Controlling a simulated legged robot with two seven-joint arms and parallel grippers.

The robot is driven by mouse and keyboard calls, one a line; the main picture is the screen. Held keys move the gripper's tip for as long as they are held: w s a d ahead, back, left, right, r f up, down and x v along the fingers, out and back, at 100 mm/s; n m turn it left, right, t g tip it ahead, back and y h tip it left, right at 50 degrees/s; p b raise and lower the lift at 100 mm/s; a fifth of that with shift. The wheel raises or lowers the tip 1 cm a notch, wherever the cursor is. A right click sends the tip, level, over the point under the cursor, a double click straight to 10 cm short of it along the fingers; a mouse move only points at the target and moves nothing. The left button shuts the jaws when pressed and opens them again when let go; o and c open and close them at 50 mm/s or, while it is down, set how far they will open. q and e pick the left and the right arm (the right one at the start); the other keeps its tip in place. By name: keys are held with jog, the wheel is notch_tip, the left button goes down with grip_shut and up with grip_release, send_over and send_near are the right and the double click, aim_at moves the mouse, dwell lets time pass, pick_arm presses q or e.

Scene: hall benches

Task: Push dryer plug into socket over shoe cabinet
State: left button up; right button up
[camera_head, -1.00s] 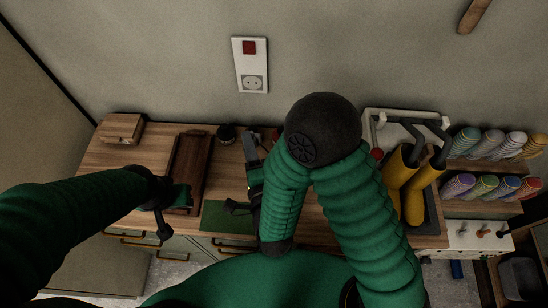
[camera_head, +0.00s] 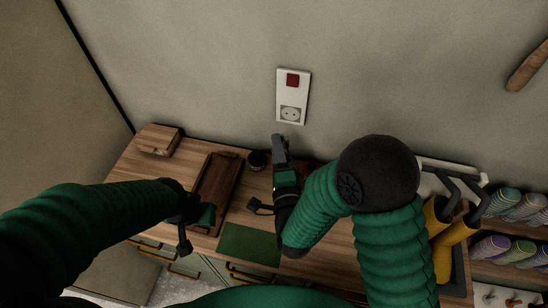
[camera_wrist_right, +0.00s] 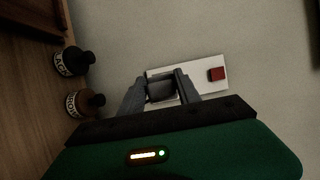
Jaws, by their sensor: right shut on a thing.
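The white wall plate (camera_head: 293,83) has a red switch (camera_head: 292,80) at the top and a round socket (camera_head: 290,114) below. My right gripper (camera_head: 279,142) points up at the wall, just below and slightly left of the socket. In the right wrist view, the right gripper (camera_wrist_right: 160,88) is shut on a dark block-like plug (camera_wrist_right: 160,90). The plug is in front of the plate and hides the socket there; contact cannot be told. The shoe cabinet (camera_head: 143,195) has a wooden top. My left gripper (camera_head: 198,212) hangs over the tray; its fingers are unclear.
A brown tray (camera_head: 226,178), wooden box (camera_head: 158,140) and green mat (camera_head: 248,244) lie on the cabinet. Two dark-capped bottles (camera_wrist_right: 72,62) (camera_wrist_right: 85,104) stand close left of the right gripper in the wrist view. Yellow boots (camera_head: 455,240) and rolled items stand at right.

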pick_arm(q)
jog(key=shift+d+f+b, duration=0.1)
jog(key=shift+f+b, duration=0.2)
jog(key=shift+b, duration=0.1)
pick_arm(e)
jog(key=shift+w+d, duration=0.3)
jog(key=shift+w, duration=1.15)
jog(key=shift+w+d, duration=0.35)
jog(key=shift+w, duration=1.15)
jog(key=shift+w+d, duration=0.3)
jog(key=shift+w, duration=1.15)
pick_arm(q)
jog(key=shift+f+b, duration=0.3)
jog(key=shift+f, duration=0.2)
jog(key=shift+f, duration=0.1)
jog(key=shift+f+b, duration=0.15)
jog(key=shift+b, duration=0.3)
pick_arm(e)
jog(key=shift+r, duration=0.1)
pick_arm(q)
jog(key=shift+f, duration=0.1)
pick_arm(e)
jog(key=shift+w+d, duration=0.1)
jog(key=shift+w, duration=0.25)
